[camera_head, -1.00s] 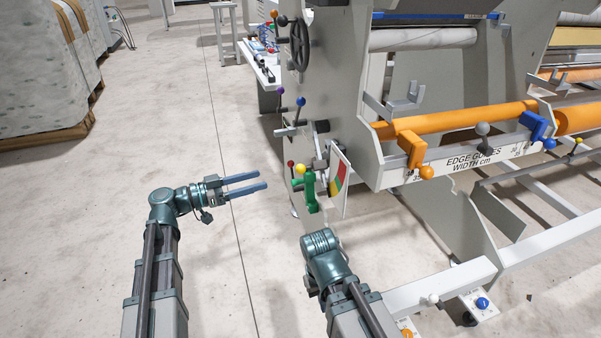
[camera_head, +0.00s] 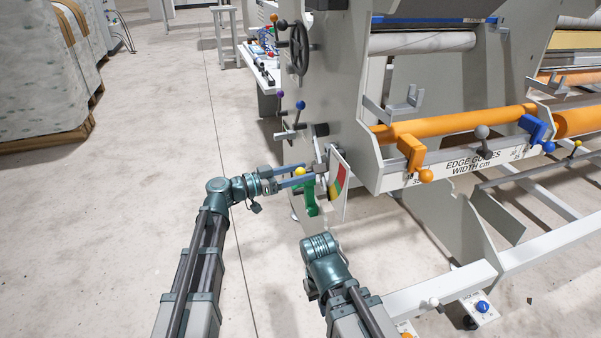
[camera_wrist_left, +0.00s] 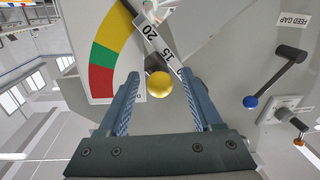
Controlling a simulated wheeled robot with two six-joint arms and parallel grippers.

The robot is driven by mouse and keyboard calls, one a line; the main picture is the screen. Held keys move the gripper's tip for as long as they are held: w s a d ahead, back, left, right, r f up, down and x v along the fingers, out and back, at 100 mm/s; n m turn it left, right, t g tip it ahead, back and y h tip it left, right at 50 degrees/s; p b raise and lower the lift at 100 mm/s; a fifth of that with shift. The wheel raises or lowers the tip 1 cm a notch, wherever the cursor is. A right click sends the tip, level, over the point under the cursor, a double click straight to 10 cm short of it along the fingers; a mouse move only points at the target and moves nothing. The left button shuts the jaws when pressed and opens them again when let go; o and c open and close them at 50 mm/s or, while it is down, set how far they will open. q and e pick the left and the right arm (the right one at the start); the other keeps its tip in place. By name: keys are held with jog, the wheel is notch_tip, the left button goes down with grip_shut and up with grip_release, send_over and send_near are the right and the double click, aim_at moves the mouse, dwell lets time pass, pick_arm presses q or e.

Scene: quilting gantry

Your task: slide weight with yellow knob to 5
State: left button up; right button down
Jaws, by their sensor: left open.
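The yellow knob (camera_head: 300,171) is at the side of the machine beside the coloured gauge. In the left wrist view the yellow knob (camera_wrist_left: 159,85) lies between my left gripper's fingertips (camera_wrist_left: 160,76), with a small gap on each side.
A red, yellow and green gauge plate (camera_head: 338,183) stands just right of the knob. A green handle (camera_head: 309,195) is just below my left fingers. A blue-knobbed lever (camera_wrist_left: 276,78) by the FEED GAP label is to the right in the wrist view.

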pick_arm(q)
jog(key=shift+d, duration=0.1)
grip_shut()
jog(key=shift+w, duration=0.1)
dwell(1.3)
